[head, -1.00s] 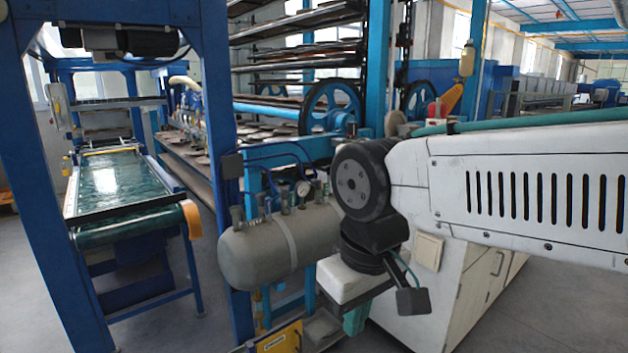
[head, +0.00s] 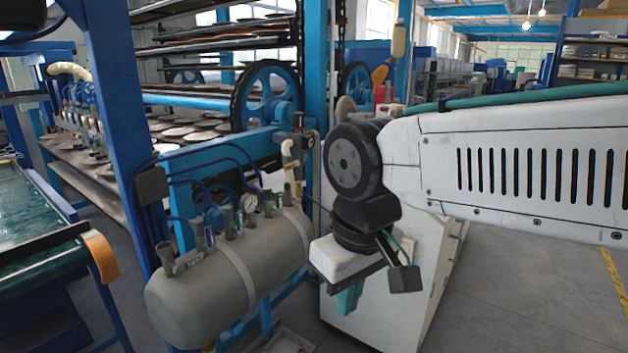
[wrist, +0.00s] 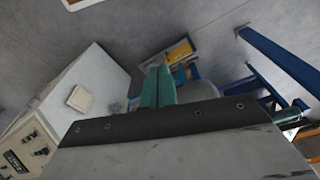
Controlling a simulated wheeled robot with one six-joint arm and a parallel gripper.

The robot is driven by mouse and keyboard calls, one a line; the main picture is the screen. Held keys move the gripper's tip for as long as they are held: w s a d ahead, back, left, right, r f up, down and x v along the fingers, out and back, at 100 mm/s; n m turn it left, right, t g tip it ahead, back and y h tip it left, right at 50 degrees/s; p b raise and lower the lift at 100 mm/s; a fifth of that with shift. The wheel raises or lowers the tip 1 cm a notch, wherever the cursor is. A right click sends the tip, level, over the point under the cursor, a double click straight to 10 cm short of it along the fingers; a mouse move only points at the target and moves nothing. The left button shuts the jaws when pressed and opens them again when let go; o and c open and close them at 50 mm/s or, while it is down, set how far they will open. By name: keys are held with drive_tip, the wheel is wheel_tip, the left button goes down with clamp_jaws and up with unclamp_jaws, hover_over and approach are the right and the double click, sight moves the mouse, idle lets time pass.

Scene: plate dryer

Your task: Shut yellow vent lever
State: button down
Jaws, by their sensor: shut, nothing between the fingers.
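I cannot pick out a yellow vent lever for certain in either view. In the head view, a cream-yellow bent pipe fitting (head: 290,155) stands on the blue frame above the right end of the grey tank (head: 235,290). A yellow-orange part (head: 380,75) shows farther back, behind my arm. My gripper (head: 348,300) has teal fingers and points down, right of the tank and in front of the white cabinet. In the wrist view my gripper (wrist: 157,85) shows its fingers together and empty. A yellow-edged panel (wrist: 180,50) lies beyond the fingertips there.
The grey tank carries several valves and a gauge (head: 249,203). The white cabinet (head: 375,310) stands close behind my gripper and shows its knobbed panel (wrist: 20,160) in the wrist view. A blue post (head: 125,130) rises at left. Open floor (head: 530,270) lies at right.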

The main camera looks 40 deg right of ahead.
drive_tip(key=shift+w+d, duration=0.35)
drive_tip(key=shift+w, duration=0.1)
drive_tip(key=w+d+r+t+h, duration=0.1)
drive_tip(key=w+d+r, duration=0.15)
drive_tip(key=w, duration=0.65)
drive_tip(key=w+d+r+t, duration=0.1)
drive_tip(key=w+d, duration=0.2)
drive_tip(key=w, duration=0.5)
drive_tip(key=w+d+r+h, duration=0.1)
drive_tip(key=w+d+r, duration=0.15)
drive_tip(key=w, duration=0.65)
drive_tip(key=w+d+f+n+t, duration=0.1)
drive_tip(key=w+d+f, duration=0.2)
drive_tip(key=w+d, duration=0.2)
drive_tip(key=w+d+f+t+h, duration=0.1)
drive_tip(key=w+d+f, duration=0.2)
drive_tip(key=w, duration=0.9)
drive_tip(key=w+d+f+n+t+h, duration=0.1)
drive_tip(key=w+d+f, duration=0.2)
drive_tip(key=w+d, duration=0.4)
drive_tip(key=shift+w+d+n, duration=0.15)
drive_tip(key=shift+w+n, duration=0.15)
drive_tip(key=shift+w, duration=0.95)
drive_tip(key=shift+f, duration=0.2)
